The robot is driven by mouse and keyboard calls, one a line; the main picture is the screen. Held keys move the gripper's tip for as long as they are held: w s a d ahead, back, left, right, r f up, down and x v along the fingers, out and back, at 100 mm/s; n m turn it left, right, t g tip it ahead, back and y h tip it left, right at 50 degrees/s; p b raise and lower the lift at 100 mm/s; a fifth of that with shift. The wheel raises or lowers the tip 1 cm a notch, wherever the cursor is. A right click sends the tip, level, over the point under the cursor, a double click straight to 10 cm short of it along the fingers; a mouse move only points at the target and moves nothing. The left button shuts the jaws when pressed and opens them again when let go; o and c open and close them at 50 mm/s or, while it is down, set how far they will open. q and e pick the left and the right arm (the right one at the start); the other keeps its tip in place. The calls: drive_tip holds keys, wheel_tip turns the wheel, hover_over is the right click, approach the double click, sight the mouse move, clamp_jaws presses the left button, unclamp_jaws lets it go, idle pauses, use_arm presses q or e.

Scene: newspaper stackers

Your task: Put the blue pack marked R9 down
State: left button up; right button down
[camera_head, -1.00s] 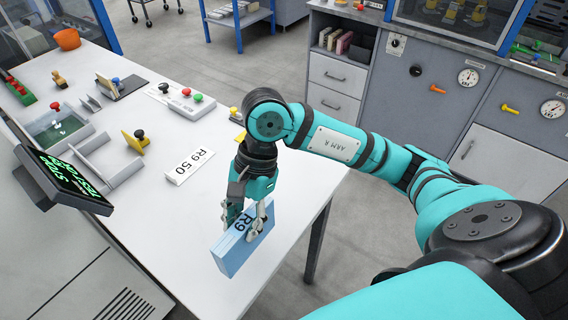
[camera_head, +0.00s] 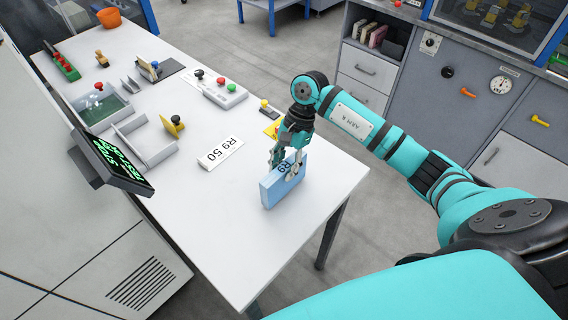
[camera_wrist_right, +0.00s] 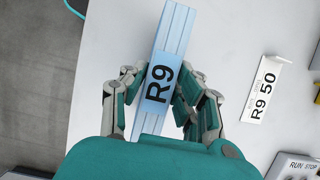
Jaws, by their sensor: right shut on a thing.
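The blue pack marked R9 (camera_head: 283,183) stands upright on its long edge at the white table (camera_head: 213,240), near the table's right side. I cannot tell for sure whether its lower edge touches the tabletop. My right gripper (camera_head: 287,165) is shut on the pack from above. In the right wrist view the fingers of my right gripper (camera_wrist_right: 158,100) hold both sides of the pack (camera_wrist_right: 165,65), with the R9 label between them. A white sign marked R9 50 (camera_head: 221,154) sits on the table behind and left of the pack. My left gripper is not in view.
A button box (camera_head: 219,88), a grey tray (camera_head: 146,138) and an orange bowl (camera_head: 109,17) are farther back on the table. A tilted display (camera_head: 115,160) stands at the left. The table's front part is clear. Grey cabinets (camera_head: 440,100) stand beyond the floor gap.

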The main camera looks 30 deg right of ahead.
drive_tip(key=shift+f, duration=0.55)
drive_tip(key=c, duration=1.5)
unclamp_jaws()
drive_tip(key=shift+f, duration=0.1)
drive_tip(key=o, duration=0.5)
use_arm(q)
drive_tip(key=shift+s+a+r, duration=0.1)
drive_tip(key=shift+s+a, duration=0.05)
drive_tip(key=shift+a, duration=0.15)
